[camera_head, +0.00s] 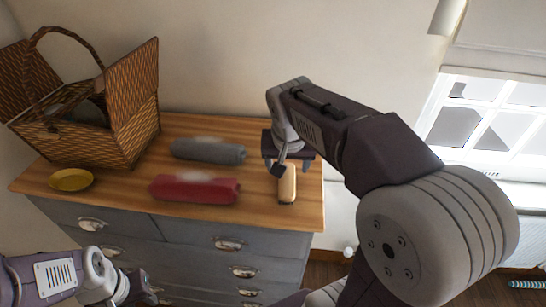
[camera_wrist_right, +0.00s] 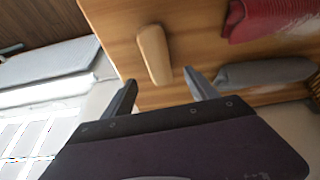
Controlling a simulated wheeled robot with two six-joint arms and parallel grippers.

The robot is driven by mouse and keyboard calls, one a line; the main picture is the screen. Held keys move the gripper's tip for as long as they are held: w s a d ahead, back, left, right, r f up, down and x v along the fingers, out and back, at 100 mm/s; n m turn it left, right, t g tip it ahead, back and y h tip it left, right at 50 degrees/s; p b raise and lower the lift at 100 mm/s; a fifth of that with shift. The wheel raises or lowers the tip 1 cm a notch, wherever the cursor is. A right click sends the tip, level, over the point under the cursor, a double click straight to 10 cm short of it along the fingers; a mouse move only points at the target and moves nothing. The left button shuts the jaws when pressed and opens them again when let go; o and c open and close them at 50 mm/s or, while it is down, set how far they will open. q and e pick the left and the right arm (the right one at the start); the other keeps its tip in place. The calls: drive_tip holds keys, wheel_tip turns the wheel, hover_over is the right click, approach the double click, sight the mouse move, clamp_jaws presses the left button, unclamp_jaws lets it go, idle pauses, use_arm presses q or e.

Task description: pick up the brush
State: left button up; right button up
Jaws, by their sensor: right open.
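The brush (camera_head: 287,186), pale wood and slim, lies on the wooden top of the dresser (camera_head: 262,210) near its right end. My right gripper (camera_head: 288,168) is above the dresser at the brush's far end. In the right wrist view the brush (camera_wrist_right: 154,54) lies ahead of the open, empty right gripper (camera_wrist_right: 160,90), roughly between the lines of its fingers; no contact shows. My left gripper (camera_head: 140,290) is low at the lower left, in front of the dresser, partly cut off by the frame edge; its fingers are unclear.
A red rolled cloth (camera_head: 195,190) and a grey rolled cloth (camera_head: 208,151) lie left of the brush. A yellow dish (camera_head: 71,180) and an open wicker basket (camera_head: 130,105) stand at the left. A wall rises behind the dresser, and a window (camera_head: 485,120) is at right.

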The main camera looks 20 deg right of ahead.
sight(287, 180)
drive_tip(key=shift+w+f, duration=0.15)
drive_tip(key=shift+w, duration=0.55)
drive_tip(key=s, duration=0.1)
drive_tip(key=s+f, duration=0.1)
drive_tip(key=s, duration=0.1)
drive_tip(key=s+f+p, duration=0.1)
drive_tip(key=shift+s+d, duration=0.15)
drive_tip(key=shift+d, duration=0.15)
drive_tip(key=w+f+p, duration=0.1)
drive_tip(key=w+f, duration=0.3)
drive_tip(key=w, duration=0.1)
drive_tip(key=shift+d+f, duration=0.15)
drive_tip(key=shift+f, duration=0.2)
drive_tip(key=shift+f+p, duration=0.3)
drive_tip(key=shift+s+d, duration=0.15)
drive_tip(key=shift+s, duration=0.45)
drive_tip(key=shift+w+f, duration=0.25)
drive_tip(key=shift+w, duration=0.2)
use_arm(q)
drive_tip(key=shift+s+r+b, duration=0.15)
drive_tip(key=shift+s+r, duration=0.25)
drive_tip(key=shift+r, duration=0.25)
drive_tip(key=shift+s+r+b, duration=0.15)
drive_tip(key=shift+s+r, duration=0.25)
drive_tip(key=shift+r, duration=0.2)
use_arm(e)
drive_tip(key=shift+s, duration=0.1)
